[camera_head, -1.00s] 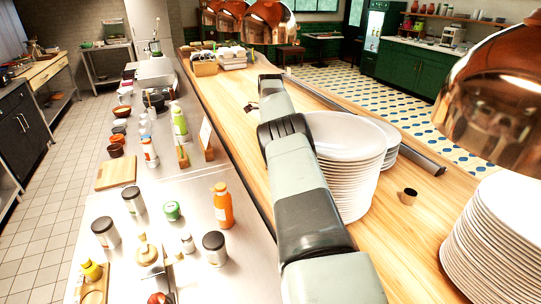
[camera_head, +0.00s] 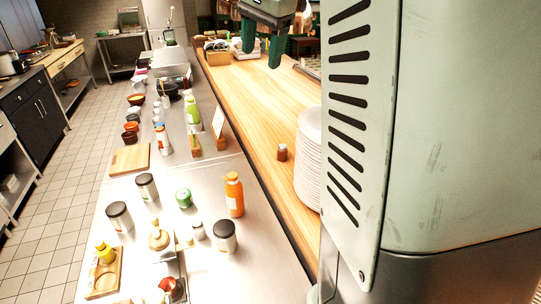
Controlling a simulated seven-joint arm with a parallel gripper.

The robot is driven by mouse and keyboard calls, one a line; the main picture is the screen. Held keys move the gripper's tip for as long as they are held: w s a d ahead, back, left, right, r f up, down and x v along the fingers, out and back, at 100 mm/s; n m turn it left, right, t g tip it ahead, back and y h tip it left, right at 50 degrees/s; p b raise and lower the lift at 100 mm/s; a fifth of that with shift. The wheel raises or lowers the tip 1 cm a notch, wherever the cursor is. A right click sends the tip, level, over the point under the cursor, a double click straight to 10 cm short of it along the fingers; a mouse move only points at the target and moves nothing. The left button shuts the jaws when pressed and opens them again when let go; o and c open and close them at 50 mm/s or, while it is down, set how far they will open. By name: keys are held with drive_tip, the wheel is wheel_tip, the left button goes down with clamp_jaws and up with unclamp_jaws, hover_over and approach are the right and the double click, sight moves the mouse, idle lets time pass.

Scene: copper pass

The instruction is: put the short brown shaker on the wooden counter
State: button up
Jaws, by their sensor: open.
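The short brown shaker (camera_head: 282,152) stands upright on the wooden counter (camera_head: 262,112), left of a stack of white plates. Nothing touches it that I can see. My gripper (camera_head: 262,52) is at the top of the view, above the far part of the counter. Its dark green fingers point down and are apart, with nothing between them. It is well clear of the shaker.
The plate stack (camera_head: 309,160) is partly hidden behind my arm, which covers the right side. The steel counter on the left holds an orange bottle (camera_head: 234,195), a green-lidded jar (camera_head: 184,198), several dark-lidded jars and a cutting board (camera_head: 130,158). Bare wood surrounds the shaker's left and far sides.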

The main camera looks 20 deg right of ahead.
drive_tip(key=s+a+f+n, duration=0.2)
drive_tip(key=s+n, duration=0.2)
drive_tip(key=s, duration=0.5)
drive_tip(key=s+a+f+n+t, duration=0.1)
drive_tip(key=s+a+f+n, duration=0.1)
drive_tip(key=s, duration=0.7)
drive_tip(key=s+a+f+n+t, duration=0.1)
drive_tip(key=s+a+n, duration=0.3)
drive_tip(key=s, duration=0.5)
drive_tip(key=f+n, duration=0.1)
drive_tip(key=n, duration=0.1)
drive_tip(key=shift+a+f+n, duration=0.2)
drive_tip(key=shift+f+n, duration=0.1)
drive_tip(key=shift+n, duration=0.1)
